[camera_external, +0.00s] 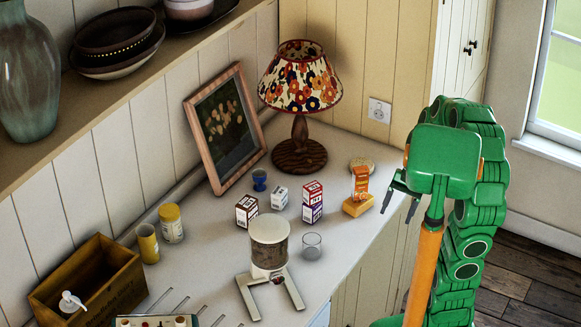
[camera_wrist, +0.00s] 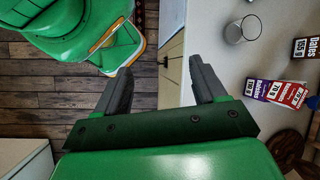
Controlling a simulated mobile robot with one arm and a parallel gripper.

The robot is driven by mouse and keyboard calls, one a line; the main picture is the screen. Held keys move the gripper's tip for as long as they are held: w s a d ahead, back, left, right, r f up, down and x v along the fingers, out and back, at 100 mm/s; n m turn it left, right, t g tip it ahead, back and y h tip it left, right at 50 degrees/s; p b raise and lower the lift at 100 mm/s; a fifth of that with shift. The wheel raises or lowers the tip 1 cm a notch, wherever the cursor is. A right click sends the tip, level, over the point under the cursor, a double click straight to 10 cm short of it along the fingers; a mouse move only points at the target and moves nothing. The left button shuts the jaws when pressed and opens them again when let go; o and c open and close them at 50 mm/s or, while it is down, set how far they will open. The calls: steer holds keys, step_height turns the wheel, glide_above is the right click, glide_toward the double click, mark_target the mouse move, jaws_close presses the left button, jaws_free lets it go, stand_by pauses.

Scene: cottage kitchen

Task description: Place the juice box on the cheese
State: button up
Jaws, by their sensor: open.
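The orange juice box (camera_external: 361,180) stands roughly upright on top of the yellow block of cheese (camera_external: 357,207), near the right edge of the counter in the external view. My gripper (camera_external: 401,206) is to the right of both, apart from them. In the wrist view my gripper (camera_wrist: 160,68) has its two fingers spread with nothing between them, over the counter's edge. The juice box and the cheese do not show in the wrist view.
Several small cartons, among them a purple one (camera_external: 311,213), stand left of the cheese. An empty glass (camera_external: 312,246) and a dispenser (camera_external: 269,243) stand nearer the front. A lamp (camera_external: 299,120) stands behind, and a round tan object (camera_external: 362,163) lies behind the juice box.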

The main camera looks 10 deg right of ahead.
steer(key=s+d+f+n+t+h, duration=0.1)
steer(key=s+d+n+h, duration=0.4)
steer(key=s, duration=0.7)
steer(key=shift+d+n+t, duration=0.3)
steer(key=shift+d+n, duration=0.15)
steer(key=shift+n, duration=0.15)
